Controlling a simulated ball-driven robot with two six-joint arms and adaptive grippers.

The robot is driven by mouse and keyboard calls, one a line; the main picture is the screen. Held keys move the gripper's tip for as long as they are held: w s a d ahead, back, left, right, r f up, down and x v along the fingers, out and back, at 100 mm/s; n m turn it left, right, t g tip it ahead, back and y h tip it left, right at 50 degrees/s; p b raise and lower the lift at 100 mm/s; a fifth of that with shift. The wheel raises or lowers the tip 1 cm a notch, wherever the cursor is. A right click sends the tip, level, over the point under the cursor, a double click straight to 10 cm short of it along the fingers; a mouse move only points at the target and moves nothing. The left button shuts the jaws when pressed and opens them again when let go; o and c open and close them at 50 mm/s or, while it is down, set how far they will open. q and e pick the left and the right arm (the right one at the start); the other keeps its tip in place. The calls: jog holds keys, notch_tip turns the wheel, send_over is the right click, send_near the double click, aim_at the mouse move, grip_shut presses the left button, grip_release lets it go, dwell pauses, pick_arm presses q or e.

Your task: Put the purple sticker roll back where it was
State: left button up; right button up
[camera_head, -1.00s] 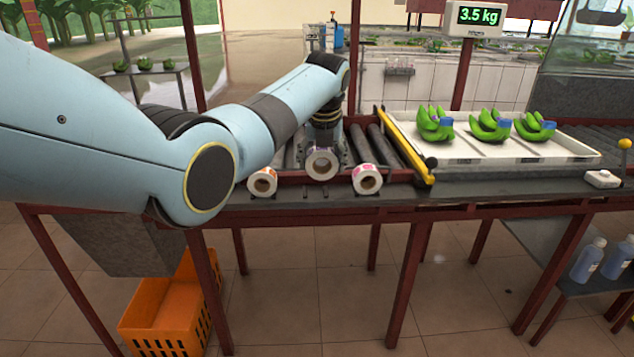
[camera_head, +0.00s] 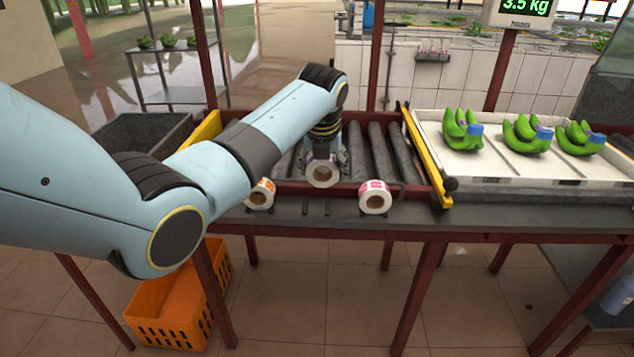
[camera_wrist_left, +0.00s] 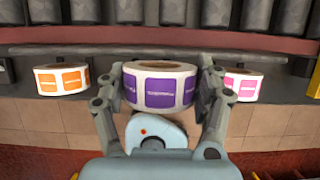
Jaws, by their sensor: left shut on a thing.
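The purple sticker roll (camera_wrist_left: 158,88) is white with purple labels and sits between the two fingers of my left gripper (camera_wrist_left: 160,95) in the wrist view. My left gripper is shut on it. In the head view the roll (camera_head: 323,173) faces me with its brown core, at the front rail between two other rolls. It looks a little higher than they are. Whether it touches the shelf is hidden from me. My right gripper is in neither view.
An orange-label roll (camera_head: 261,194) stands to the left and a pink-label roll (camera_head: 375,197) to the right on the grey ledge (camera_head: 425,218). Dark rollers (camera_head: 380,150) lie behind. A white tray (camera_head: 488,168) with green banana bunches is at right.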

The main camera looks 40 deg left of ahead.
aim_at(316, 184)
pick_arm(q)
jog(key=shift+s+a+f, duration=0.25)
jog(key=shift+s+f, duration=0.65)
jog(key=shift+f, duration=0.1)
notch_tip(316, 184, down, 3)
jog(key=shift+r, duration=0.2)
jog(key=shift+f, duration=0.8)
jog(key=o, duration=1.3)
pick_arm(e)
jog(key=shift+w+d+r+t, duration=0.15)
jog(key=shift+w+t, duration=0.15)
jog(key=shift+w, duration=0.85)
pick_arm(q)
jog(key=shift+o, duration=0.2)
jog(key=shift+r, duration=0.1)
